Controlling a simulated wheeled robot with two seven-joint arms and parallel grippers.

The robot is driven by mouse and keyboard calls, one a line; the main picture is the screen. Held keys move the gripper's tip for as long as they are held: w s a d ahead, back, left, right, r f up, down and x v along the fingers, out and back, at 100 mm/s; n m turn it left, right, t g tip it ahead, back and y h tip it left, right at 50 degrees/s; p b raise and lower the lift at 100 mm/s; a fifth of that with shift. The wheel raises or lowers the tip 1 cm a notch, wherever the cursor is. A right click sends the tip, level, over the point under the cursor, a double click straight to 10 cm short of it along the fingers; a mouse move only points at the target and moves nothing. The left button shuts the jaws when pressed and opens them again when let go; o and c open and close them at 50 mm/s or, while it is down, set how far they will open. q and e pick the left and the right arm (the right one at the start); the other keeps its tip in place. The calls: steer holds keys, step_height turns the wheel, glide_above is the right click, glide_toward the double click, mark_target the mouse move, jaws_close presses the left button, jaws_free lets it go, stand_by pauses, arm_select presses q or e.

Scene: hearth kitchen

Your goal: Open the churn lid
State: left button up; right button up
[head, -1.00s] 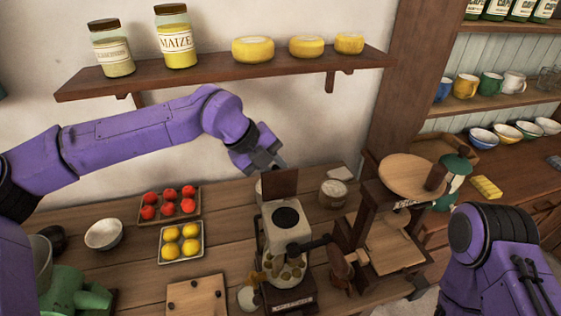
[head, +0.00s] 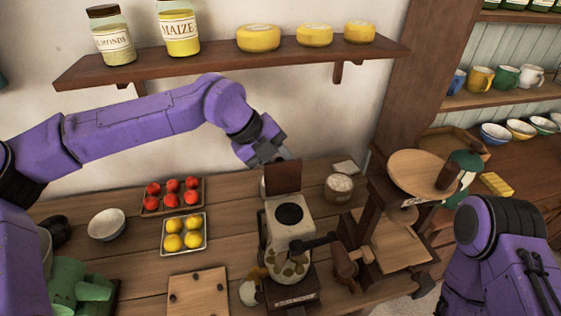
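The churn (head: 290,232) is a cream box with a dark round opening in its top, a side crank and a floral lower part, on a dark labelled base. Its brown square lid (head: 283,177) stands upright at the back edge of the top, so the opening is uncovered. My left gripper (head: 284,155) is just above and behind the lid's upper edge. Its fingers are small and partly overlap, so I cannot tell whether they are open, or whether they touch the lid. My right arm is at the lower right; its gripper is out of view.
A wooden press-like stand (head: 420,175) is close on the churn's right, with a jar (head: 339,188) behind. Left are a tomato tray (head: 173,209), a lemon tray (head: 184,251), a white bowl (head: 107,225) and a board (head: 198,294). A shelf (head: 230,62) hangs above.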

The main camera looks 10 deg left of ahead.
arm_select(q)
steer(key=shift+a+r, duration=0.2)
steer(key=b+v, duration=0.3)
steer(key=v, duration=0.7)
